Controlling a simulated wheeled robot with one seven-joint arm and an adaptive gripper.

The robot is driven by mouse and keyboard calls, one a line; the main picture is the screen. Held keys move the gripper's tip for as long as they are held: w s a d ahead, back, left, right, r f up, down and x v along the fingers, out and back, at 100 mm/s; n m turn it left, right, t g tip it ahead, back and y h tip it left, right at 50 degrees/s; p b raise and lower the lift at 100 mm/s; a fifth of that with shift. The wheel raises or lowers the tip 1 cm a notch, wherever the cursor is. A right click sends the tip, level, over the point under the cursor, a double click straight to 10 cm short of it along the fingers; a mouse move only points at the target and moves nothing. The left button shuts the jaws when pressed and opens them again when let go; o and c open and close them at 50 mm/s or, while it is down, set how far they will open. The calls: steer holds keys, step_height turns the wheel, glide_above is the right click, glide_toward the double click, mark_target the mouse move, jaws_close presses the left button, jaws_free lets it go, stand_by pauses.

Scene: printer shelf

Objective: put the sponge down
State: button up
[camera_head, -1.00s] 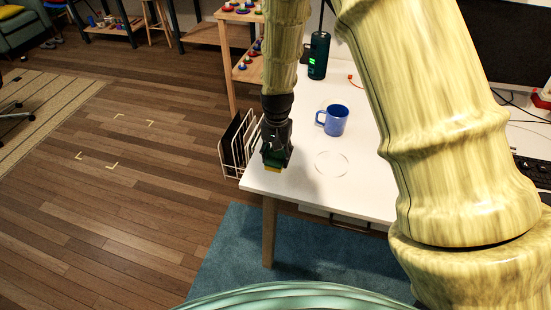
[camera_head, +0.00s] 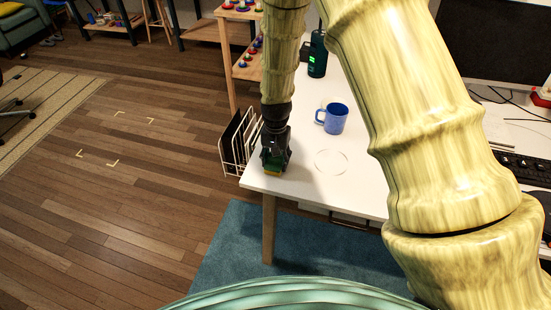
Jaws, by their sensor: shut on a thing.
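The sponge (camera_head: 273,173) is a small block, green above and yellow below. My gripper (camera_head: 274,164) points down and is shut on it. The sponge is at the front left corner of the white table (camera_head: 310,189), at or just above the surface; I cannot tell whether it touches. The fingers hide part of the sponge.
A blue mug (camera_head: 335,119) stands on the table to the right of my gripper. A thin ring outline (camera_head: 331,161) is marked on the tabletop. A white wire rack (camera_head: 236,148) stands just left of the table. A dark green bottle (camera_head: 317,55) is farther back.

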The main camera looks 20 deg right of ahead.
mark_target(276, 159)
steer(key=o, duration=1.2)
steer(key=shift+c, duration=0.2)
steer(key=shift+r, duration=0.1)
step_height(276, 159, up, 12)
steer(key=b, duration=0.1)
steer(key=shift+b, duration=0.35)
